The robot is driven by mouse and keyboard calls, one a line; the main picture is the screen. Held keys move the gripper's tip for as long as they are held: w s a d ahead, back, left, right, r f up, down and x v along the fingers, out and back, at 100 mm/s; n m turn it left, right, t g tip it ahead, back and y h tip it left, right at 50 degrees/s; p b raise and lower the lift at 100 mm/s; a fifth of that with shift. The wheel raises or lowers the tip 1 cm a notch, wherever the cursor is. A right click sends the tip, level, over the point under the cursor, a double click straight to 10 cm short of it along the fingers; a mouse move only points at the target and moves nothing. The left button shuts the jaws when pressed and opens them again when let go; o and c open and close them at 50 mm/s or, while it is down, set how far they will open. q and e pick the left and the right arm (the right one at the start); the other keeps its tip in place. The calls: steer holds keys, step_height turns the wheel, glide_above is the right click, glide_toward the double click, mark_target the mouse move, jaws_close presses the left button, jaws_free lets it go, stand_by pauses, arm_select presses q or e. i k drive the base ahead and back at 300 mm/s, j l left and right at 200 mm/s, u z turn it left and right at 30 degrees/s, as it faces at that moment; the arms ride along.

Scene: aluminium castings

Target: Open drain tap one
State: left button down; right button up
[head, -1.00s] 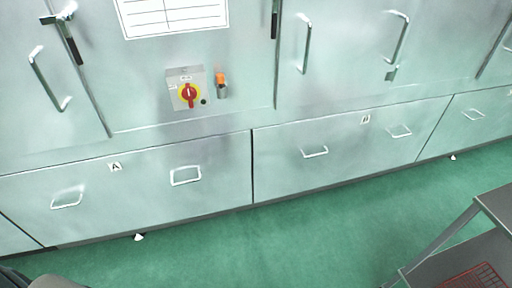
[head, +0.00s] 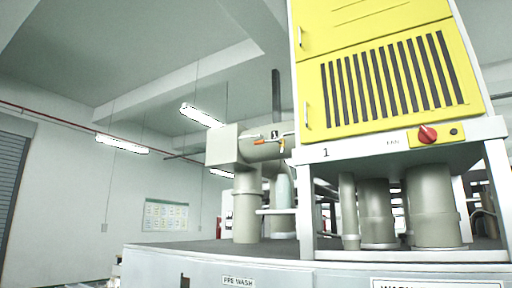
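A thick beige pipe (head: 247,207) rises on top of the machine, left of a yellow cabinet, and turns at a square box (head: 226,144). On the horizontal pipe beside the box is an orange lever (head: 273,139), lying roughly level. A smaller yellow-orange part (head: 282,147) hangs just below its right end. A small tag with a mark sits by the lever; I cannot read it surely. I cannot tell whether this is drain tap one. Neither of my grippers is in view.
The yellow cabinet (head: 390,75) has a black grille, a red knob (head: 427,134) and a "1" on its frame (head: 400,146). Below is the metal machine front with a "PRE WASH" label (head: 238,282). A wall chart (head: 168,216) hangs far left.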

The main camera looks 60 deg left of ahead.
mark_target(277, 140)
steer(key=u, duration=1.7)
